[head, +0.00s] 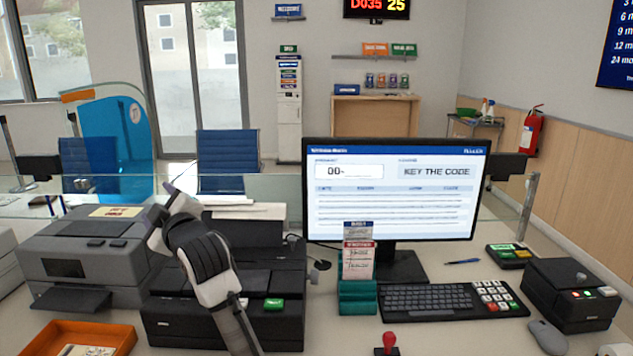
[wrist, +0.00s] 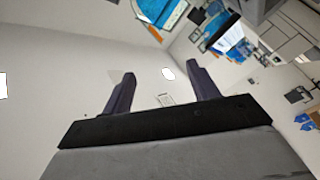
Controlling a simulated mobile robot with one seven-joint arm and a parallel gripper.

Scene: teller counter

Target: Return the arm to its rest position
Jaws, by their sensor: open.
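My arm (head: 208,262) rises from the bottom of the head view, bent above the black printer. My gripper (head: 162,202) is at its upper end, in front of the glass screen and between the grey printer and the black printer. In the wrist view my gripper (wrist: 161,82) shows two dark fingers standing well apart with nothing between them. Past the fingers that view shows a pale wall or ceiling and part of the room at a tilt. Nothing is held.
An orange tray (head: 108,335) lies front left. A monitor (head: 392,195), teal card holder (head: 357,298), keyboard (head: 425,300) and black device (head: 570,296) stand right. A glass screen (head: 270,190) runs behind.

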